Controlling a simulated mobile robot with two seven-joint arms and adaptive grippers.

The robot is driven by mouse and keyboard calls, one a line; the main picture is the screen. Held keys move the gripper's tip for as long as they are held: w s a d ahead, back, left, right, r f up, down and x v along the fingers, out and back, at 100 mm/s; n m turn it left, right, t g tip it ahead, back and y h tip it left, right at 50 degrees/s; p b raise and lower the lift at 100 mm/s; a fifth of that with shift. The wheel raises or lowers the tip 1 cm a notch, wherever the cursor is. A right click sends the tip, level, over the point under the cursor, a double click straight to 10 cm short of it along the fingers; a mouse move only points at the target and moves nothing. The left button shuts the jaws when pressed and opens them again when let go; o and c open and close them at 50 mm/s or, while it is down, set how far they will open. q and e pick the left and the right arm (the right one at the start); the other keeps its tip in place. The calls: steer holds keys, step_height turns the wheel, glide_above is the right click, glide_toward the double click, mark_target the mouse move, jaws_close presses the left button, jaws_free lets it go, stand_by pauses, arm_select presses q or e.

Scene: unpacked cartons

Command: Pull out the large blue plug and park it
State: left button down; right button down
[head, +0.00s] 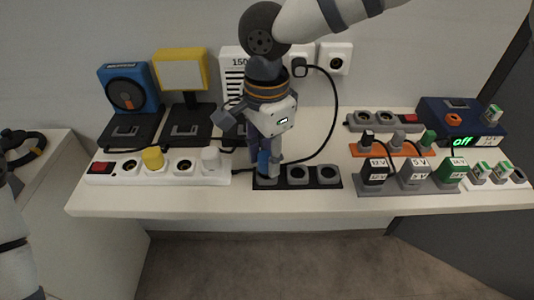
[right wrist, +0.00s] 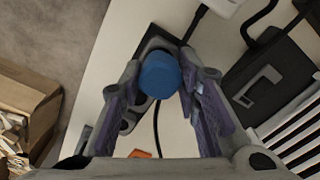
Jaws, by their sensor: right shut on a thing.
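The large blue plug (head: 264,163) is at the left end of a dark socket block (head: 313,184) on the table's front part. My right gripper (head: 266,158) reaches down from above and is shut on it. In the right wrist view the plug's round blue top (right wrist: 159,75) sits between my right gripper's fingers (right wrist: 160,82). I cannot tell whether it is seated in the leftmost socket or just above it. The block's other two sockets are empty.
Left is a white power strip (head: 117,178) with a yellow plug (head: 153,159) and a white plug (head: 211,159). Right stand black, grey and green adapters (head: 450,171). Blue, yellow and white devices stand behind. A black cable (head: 336,100) loops right of my gripper.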

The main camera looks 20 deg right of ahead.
steer(key=shift+f, duration=0.2)
stand_by(0.5)
steer(key=shift+f, duration=0.15)
steer(key=shift+f, duration=0.3)
stand_by(0.9)
steer(key=c, duration=1.1)
jaws_free()
